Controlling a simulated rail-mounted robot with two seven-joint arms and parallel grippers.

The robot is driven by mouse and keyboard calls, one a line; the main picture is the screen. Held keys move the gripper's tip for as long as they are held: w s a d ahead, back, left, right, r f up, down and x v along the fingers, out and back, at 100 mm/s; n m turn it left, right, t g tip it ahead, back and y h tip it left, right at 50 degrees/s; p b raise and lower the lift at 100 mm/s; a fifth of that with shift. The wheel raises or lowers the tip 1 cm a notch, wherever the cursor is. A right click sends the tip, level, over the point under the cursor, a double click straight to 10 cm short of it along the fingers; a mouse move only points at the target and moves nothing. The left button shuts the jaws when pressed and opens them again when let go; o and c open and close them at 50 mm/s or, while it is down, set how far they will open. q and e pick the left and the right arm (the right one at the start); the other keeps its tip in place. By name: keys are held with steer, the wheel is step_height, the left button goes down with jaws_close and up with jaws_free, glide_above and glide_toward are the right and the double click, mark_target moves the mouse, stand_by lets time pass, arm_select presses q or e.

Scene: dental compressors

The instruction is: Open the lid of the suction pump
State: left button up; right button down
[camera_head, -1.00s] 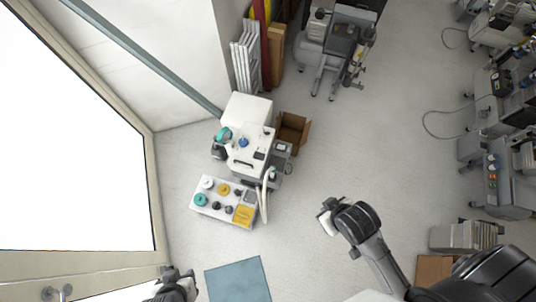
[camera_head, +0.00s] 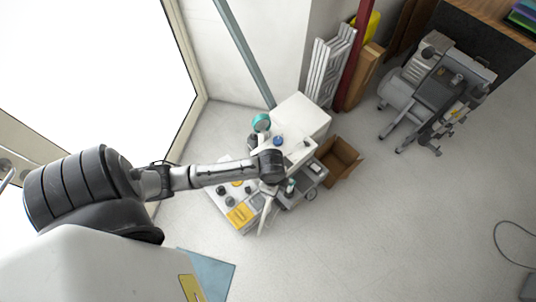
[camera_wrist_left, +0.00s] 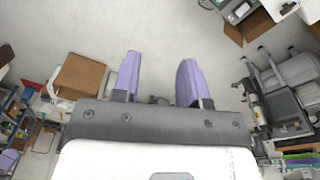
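A white machine (camera_head: 300,115) on a cart stands in the back corner, with a blue knob (camera_head: 278,141) and a teal round part (camera_head: 261,122) on top; I take it to be the suction pump, but cannot be sure. My left arm reaches over it from the left, and its dark wrist covers part of the front. My right gripper is out of view.
A white tray (camera_head: 219,205) with jars and a yellow item stands at the cart's front left. An open cardboard box (camera_head: 340,158) is right of the cart. A grey wheeled compressor (camera_head: 435,90) stands at the upper right. The floor between is clear.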

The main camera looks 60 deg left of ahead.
arm_select(q)
steer(key=w+a+f+m+g+b, duration=0.1)
steer(key=w+a+f+m+b, duration=0.1)
steer(key=w+a+f+b, duration=0.35)
steer(key=w+a+f+m+g+b, duration=0.1)
steer(key=w+a+f+b, duration=0.1)
steer(key=a+f+b, duration=0.5)
steer(key=w+a+f+m+b, duration=0.1)
steer(key=w+a+f+b, duration=0.2)
steer(key=a+b, duration=0.2)
steer(key=w+a+f+b, duration=0.2)
steer(key=a+f+b, duration=0.1)
steer(key=a+b, duration=0.3)
steer(key=shift+g, duration=0.3)
steer(key=b+x, duration=0.4)
steer(key=x, duration=0.7)
steer(key=shift+w+a+f, duration=0.15)
steer(key=shift+a+f, duration=0.05)
steer(key=shift+f, duration=0.05)
steer(key=shift+f+b, duration=0.35)
steer(key=shift+f, duration=0.35)
steer(key=shift+s+f, duration=0.1)
steer(key=shift+s, duration=0.1)
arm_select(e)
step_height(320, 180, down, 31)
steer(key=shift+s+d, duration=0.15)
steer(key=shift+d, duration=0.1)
arm_select(q)
steer(key=shift+c, duration=0.5)
